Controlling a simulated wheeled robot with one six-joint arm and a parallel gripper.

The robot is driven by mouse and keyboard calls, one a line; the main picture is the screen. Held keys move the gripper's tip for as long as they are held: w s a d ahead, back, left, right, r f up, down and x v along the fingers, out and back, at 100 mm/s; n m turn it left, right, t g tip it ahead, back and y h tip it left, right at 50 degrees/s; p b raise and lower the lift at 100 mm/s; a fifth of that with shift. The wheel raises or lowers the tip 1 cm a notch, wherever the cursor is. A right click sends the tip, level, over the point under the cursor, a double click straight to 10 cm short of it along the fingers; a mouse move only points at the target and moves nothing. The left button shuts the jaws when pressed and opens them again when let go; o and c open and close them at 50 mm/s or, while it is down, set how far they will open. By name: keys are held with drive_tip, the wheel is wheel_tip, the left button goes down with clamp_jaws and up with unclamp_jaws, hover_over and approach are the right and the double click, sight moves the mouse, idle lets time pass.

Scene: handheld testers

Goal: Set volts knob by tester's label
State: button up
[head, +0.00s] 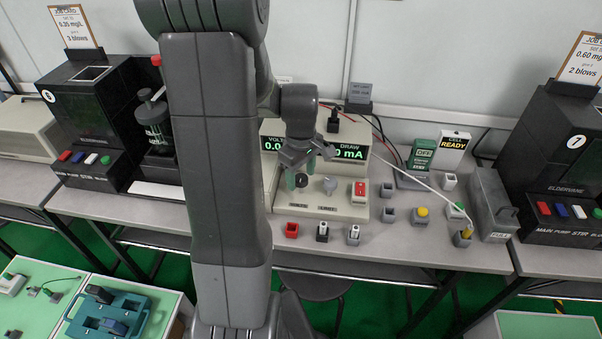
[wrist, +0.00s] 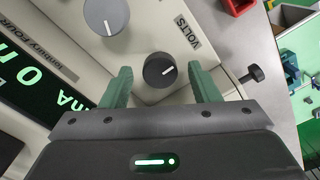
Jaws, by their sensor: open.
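My gripper (wrist: 160,76) is open. Its green fingertips stand on either side of the knob, apart from it; how deep they reach is unclear. In the head view my gripper (head: 301,173) is over the left of the cream power supply (head: 345,205), with the black knob (head: 302,181) between its fingers. The supply's volts display (head: 270,143) is partly hidden by my arm. A green label marked DFE (head: 424,146) stands right; its smaller text is unreadable.
A grey knob (head: 330,185) is right of the black one, with a red switch (head: 359,191) beyond. A CELL READY sign (head: 455,141) stands at the back. Red (head: 291,230) and grey holders line the bench front. A white cable crosses the right side.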

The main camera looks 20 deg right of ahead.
drive_tip(key=shift+c, duration=0.3)
drive_tip(key=c, duration=0.9)
drive_tip(key=shift+c, duration=0.2)
drive_tip(key=shift+m, duration=0.3)
